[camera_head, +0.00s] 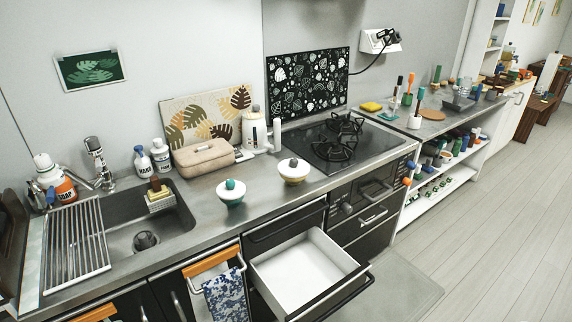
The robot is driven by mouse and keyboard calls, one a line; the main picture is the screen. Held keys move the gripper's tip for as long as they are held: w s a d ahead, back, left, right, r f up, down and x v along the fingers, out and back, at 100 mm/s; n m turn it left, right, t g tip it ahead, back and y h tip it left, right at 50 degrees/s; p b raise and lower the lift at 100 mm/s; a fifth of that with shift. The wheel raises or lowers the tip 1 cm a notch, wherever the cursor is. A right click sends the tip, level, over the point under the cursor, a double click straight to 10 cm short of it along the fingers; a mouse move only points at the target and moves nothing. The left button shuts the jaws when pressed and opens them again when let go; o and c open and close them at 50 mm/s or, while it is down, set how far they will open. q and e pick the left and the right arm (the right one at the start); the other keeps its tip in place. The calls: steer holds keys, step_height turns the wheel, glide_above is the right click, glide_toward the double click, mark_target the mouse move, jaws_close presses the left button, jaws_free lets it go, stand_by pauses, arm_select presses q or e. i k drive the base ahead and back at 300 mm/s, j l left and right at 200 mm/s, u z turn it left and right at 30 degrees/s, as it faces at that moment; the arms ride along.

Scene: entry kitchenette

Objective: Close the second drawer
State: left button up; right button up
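One drawer (300,269) is pulled out from the dark cabinet under the counter, to the left of the oven. Its white inside shows and looks empty. Its dark front has a long bar handle (345,297) facing the lower right. A shut drawer front (284,224) is directly above it, just under the countertop. What lies below the open drawer is hidden by it. Neither of my grippers shows in the head view.
A patterned towel (226,295) hangs left of the open drawer. The oven (368,193) with handles is to its right. A grey mat (405,285) lies on the floor in front. Bowls stand on the counter (262,206) above. The wooden floor at right is clear.

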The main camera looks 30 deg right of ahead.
mark_target(307, 277)
steer(key=z, duration=1.4)
steer(key=j+u, duration=0.3)
